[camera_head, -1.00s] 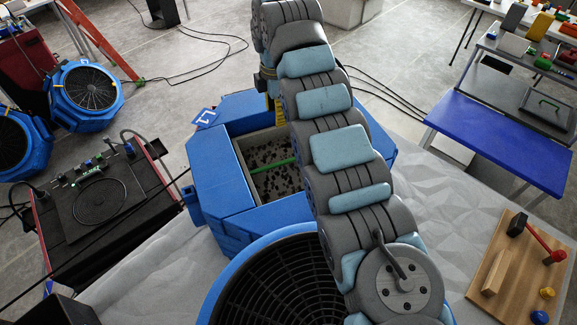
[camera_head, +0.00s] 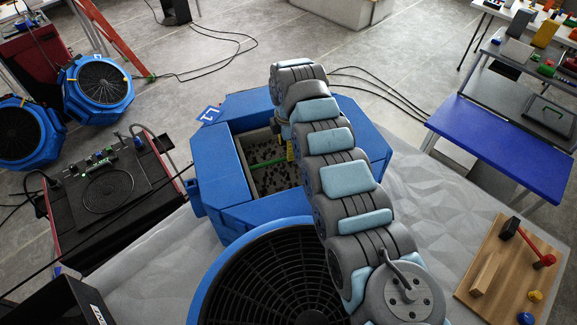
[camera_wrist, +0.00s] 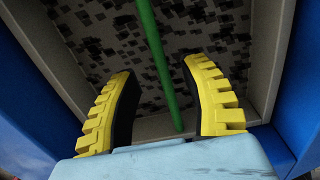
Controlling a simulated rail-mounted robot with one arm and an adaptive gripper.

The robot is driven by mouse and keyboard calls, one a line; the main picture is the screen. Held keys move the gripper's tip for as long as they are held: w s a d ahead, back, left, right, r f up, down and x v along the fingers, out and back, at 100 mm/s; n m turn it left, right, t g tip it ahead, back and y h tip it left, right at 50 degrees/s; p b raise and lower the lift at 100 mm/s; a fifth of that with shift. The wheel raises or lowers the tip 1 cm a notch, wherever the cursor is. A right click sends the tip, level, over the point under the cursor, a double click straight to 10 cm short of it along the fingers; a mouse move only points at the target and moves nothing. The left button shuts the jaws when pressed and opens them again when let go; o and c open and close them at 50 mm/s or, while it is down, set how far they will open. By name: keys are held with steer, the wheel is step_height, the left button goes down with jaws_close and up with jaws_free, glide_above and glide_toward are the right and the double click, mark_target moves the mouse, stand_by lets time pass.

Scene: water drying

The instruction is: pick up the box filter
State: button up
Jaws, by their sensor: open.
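The box filter (camera_head: 262,182) is a pale panel with dark specks, set inside the square opening of the blue octagonal housing (camera_head: 220,185). A green bar (camera_head: 268,168) crosses it. My gripper (camera_wrist: 157,80) has two yellow ridged fingers with dark inner pads. They are apart, one on each side of the bar, and nothing is held. In the head view my arm hides the right part of the opening.
A large blue fan with a black grille (camera_head: 285,275) stands in front of the housing. The opening's grey walls (camera_wrist: 270,60) rise close around my fingers. A wooden board with a red-handled hammer (camera_head: 510,265) lies at right. A blue-topped table (camera_head: 500,145) stands at back right.

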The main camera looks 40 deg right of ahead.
mark_target(289, 164)
steer(key=shift+f+p, duration=0.65)
steer(key=shift+f, duration=1.7)
steer(key=shift+d+r, duration=0.1)
jaws_close()
